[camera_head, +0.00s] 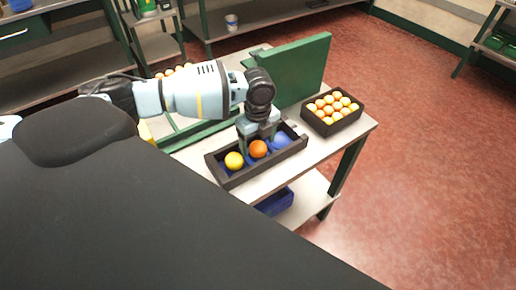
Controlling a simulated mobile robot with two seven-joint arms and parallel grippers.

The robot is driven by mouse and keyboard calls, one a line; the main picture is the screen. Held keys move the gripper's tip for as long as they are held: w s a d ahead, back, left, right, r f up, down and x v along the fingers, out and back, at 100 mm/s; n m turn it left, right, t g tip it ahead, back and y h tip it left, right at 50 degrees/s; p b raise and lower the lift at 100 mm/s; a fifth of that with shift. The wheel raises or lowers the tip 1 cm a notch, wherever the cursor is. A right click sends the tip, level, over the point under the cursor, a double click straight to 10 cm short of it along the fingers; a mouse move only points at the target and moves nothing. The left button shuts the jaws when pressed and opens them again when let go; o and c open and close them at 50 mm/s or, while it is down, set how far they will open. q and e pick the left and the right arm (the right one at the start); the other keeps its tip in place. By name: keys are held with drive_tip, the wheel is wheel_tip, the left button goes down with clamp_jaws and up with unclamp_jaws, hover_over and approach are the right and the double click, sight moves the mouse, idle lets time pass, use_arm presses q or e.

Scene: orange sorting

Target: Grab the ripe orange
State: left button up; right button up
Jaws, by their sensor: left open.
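A deep orange fruit (258,149), which looks like the ripe orange, lies in a dark tray (225,180) with a blue lining. A yellow fruit (234,160) lies in the same tray to its left. My left gripper (257,146) points down over the tray, right at the orange fruit, and is open. One finger shows to the left of the orange fruit; how near the fingers are to its sides is hard to tell. The right gripper is not in view.
A dark crate (362,107) full of orange and yellow fruit stands at the table's right end. A green upright panel (300,65) stands behind the tray. More fruit (172,71) shows behind my left arm. A blue bin (277,202) sits on the lower shelf.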

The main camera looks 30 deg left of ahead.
sight(258, 144)
use_arm(q)
drive_tip(key=shift+f, duration=0.3)
drive_tip(key=shift+c, duration=0.4)
drive_tip(key=c, duration=1)
wheel_tip(258, 144, up, 10)
drive_tip(key=shift+r, duration=0.1)
